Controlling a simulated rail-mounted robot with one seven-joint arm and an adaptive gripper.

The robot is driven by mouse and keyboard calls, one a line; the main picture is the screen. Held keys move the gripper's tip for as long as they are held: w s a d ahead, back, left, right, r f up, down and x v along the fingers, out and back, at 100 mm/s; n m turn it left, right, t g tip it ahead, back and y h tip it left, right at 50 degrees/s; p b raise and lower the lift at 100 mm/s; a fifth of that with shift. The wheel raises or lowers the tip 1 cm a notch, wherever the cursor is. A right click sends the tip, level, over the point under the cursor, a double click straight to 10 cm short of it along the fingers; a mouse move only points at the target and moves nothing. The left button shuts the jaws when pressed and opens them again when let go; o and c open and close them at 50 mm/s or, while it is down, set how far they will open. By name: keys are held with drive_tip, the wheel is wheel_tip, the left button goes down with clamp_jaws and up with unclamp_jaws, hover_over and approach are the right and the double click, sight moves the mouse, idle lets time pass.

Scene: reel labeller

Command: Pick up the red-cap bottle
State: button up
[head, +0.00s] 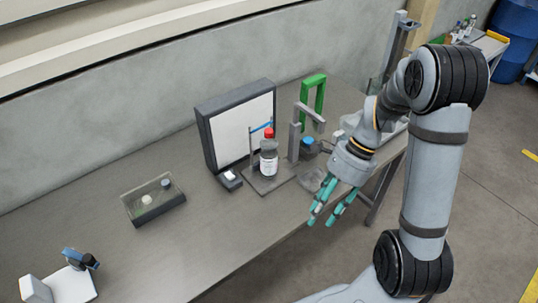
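The red-cap bottle (268,160) stands upright on a grey plate (262,186), in front of a white panel with a dark frame. It has a dark body, a white label and a red cap. My gripper (321,221) has teal fingers pointing down near the front edge of the table, to the right of the bottle and nearer the camera. The fingers are spread apart with nothing visible between them. The gripper is apart from the bottle.
The framed panel (239,128) stands behind the bottle. A shallow dark-edged box (153,202) lies left. The table's front middle is clear.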

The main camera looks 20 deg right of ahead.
drive_tip(key=o, duration=0.3)
idle(0.4)
